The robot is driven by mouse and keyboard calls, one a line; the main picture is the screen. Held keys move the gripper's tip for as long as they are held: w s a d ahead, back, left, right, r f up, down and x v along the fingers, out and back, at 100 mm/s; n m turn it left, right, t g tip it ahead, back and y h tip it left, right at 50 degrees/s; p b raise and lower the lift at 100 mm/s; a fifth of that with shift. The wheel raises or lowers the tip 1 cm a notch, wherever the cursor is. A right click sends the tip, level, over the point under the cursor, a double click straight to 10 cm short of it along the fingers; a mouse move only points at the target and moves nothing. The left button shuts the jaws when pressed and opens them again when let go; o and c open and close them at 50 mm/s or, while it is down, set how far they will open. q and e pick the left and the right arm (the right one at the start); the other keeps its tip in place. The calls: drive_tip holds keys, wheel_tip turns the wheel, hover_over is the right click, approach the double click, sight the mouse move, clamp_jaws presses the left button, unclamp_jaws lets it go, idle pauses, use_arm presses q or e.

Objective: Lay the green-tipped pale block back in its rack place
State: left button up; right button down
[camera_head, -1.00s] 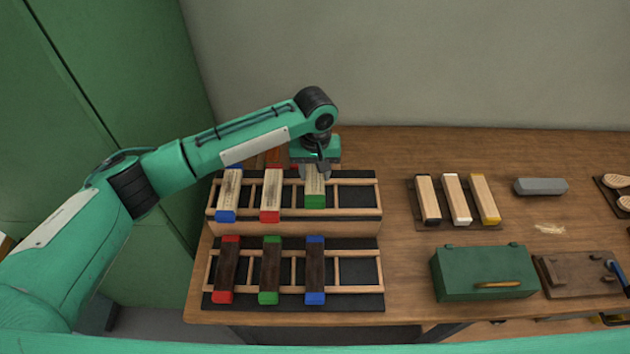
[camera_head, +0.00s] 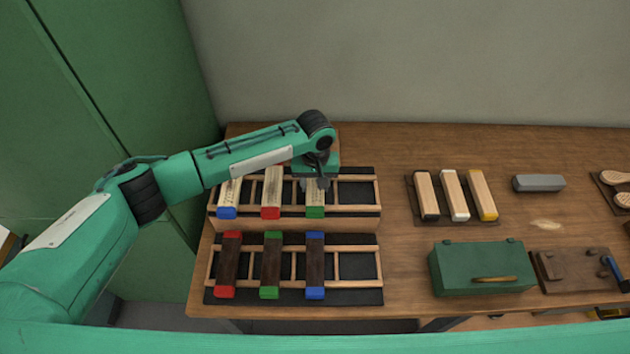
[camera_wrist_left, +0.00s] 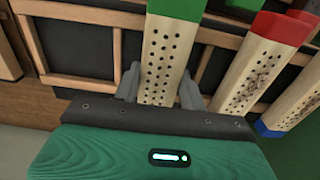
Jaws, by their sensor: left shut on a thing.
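The green-tipped pale block (camera_head: 315,207) is at the upper rack (camera_head: 359,209), to the right of the red-tipped pale block (camera_head: 271,192). My left gripper (camera_head: 317,184) is over its rear part and shut on it. In the left wrist view, the two fingers (camera_wrist_left: 160,88) stand on either side of the block's pale, hole-dotted body (camera_wrist_left: 160,55). Its green end (camera_wrist_left: 176,6) points away from the gripper. The block looks in line with its neighbours; whether it rests fully on the rails I cannot tell. My right gripper is not in view.
A blue-tipped pale block (camera_head: 228,198) lies at the rack's left. A front rack (camera_head: 357,268) holds dark blocks with red, green and blue tips. A tray (camera_head: 413,203) with pale blocks, a green box (camera_head: 482,270) and a grey block (camera_head: 538,183) are to the right.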

sight(315, 185)
use_arm(q)
drive_tip(key=shift+f, duration=0.15)
drive_tip(key=o, duration=0.9)
drive_tip(key=shift+o, duration=1.2)
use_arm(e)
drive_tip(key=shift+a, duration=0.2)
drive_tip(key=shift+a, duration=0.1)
use_arm(q)
wheel_tip(315, 185, up, 13)
drive_tip(key=b, duration=0.2)
drive_tip(key=shift+b, duration=0.3)
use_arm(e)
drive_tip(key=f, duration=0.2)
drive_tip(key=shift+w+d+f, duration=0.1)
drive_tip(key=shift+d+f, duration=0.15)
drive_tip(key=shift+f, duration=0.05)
use_arm(q)
drive_tip(key=shift+s+f, duration=0.1)
